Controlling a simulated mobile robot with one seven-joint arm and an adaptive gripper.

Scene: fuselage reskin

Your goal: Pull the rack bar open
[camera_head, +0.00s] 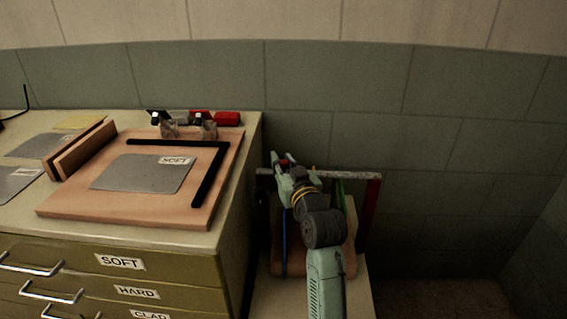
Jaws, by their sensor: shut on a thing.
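The rack bar (350,175) is a worn grey bar across the top of a small rack to the right of the drawer cabinet. It looks level, with a dark red post at its right end. My gripper (284,168) is at the left part of the bar and is shut on it. My wrist and fingers hide the bar there, so the exact contact is not clear. Thin sheets, one green (340,194) and one blue (285,240), stand upright in the rack below the bar, partly behind my arm.
The drawer cabinet (232,230) stands close on the left. On its top lie a wooden board (75,208) with a grey sheet labelled SOFT (140,175), a black square (210,178) and small tools. A tiled wall (460,140) is behind. The floor at right is clear.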

